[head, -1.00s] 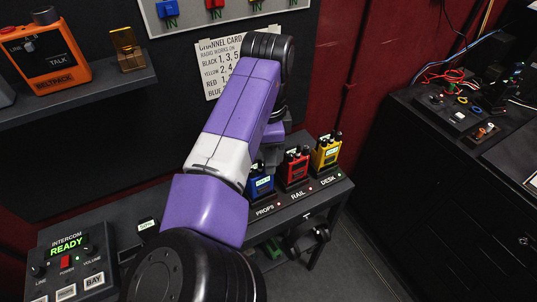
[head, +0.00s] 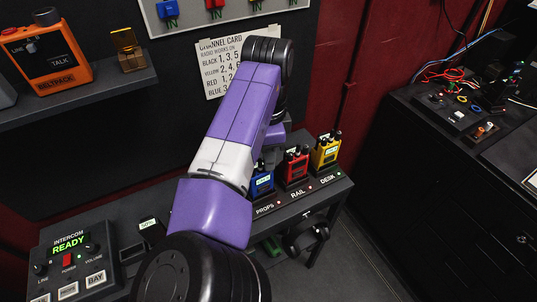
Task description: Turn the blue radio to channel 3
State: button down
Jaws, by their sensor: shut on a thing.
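The blue radio (head: 262,183) stands upright in the charger base above the PROPS label. Its left side and much of its top are hidden by my arm, and its small display is too small to read. My gripper (head: 267,158) is mostly hidden behind my purple arm. A small dark part of it shows at the top of the blue radio, where it is shut on the radio's top knob. The knob itself and its setting are hidden. A channel card (head: 222,72) hangs on the wall, with its right side and the blue line partly covered by my arm.
The red radio (head: 292,167) and yellow radio (head: 326,152) stand close to the right of the blue one. An intercom panel (head: 68,262) reading READY sits at lower left. An orange beltpack (head: 50,55) is on the left shelf. Headphones (head: 309,236) hang below the table's front.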

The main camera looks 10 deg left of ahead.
jog(key=n+p, duration=0.3)
jog(key=n, duration=0.1)
jog(key=shift+d+r, duration=0.1)
jog(key=shift+n+p, duration=1.05)
jog(key=shift+n, duration=0.15)
jog(key=c, duration=1.4)
grip_release()
notch_tip(320, 180, up, 8)
jog(key=shift+f+b, duration=0.2)
jog(key=shift+b, duration=0.15)
